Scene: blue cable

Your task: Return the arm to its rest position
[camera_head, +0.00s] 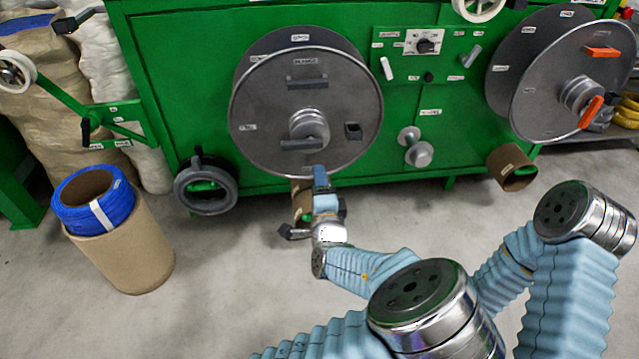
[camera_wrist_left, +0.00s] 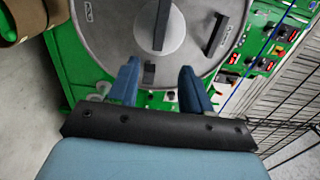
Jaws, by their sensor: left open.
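My left gripper (camera_head: 320,178) is in front of the lower edge of the left grey reel disc (camera_head: 265,115) on the green machine. In the left wrist view its two blue fingers (camera_wrist_left: 159,85) are apart, with nothing between them. The grey disc (camera_wrist_left: 110,45) with its hub and handles fills the space beyond the fingers. I cannot tell whether the gripper touches the disc. The blue cable coil (camera_head: 68,212) with a white band sits on top of a cardboard tube (camera_head: 130,262) at the left. My right gripper is not in view.
The green machine (camera_head: 200,90) spans the back, with a second reel disc (camera_head: 540,90) at the right. A green arm with a pulley (camera_head: 14,72) reaches left. Grey floor (camera_head: 220,300) is clear in front.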

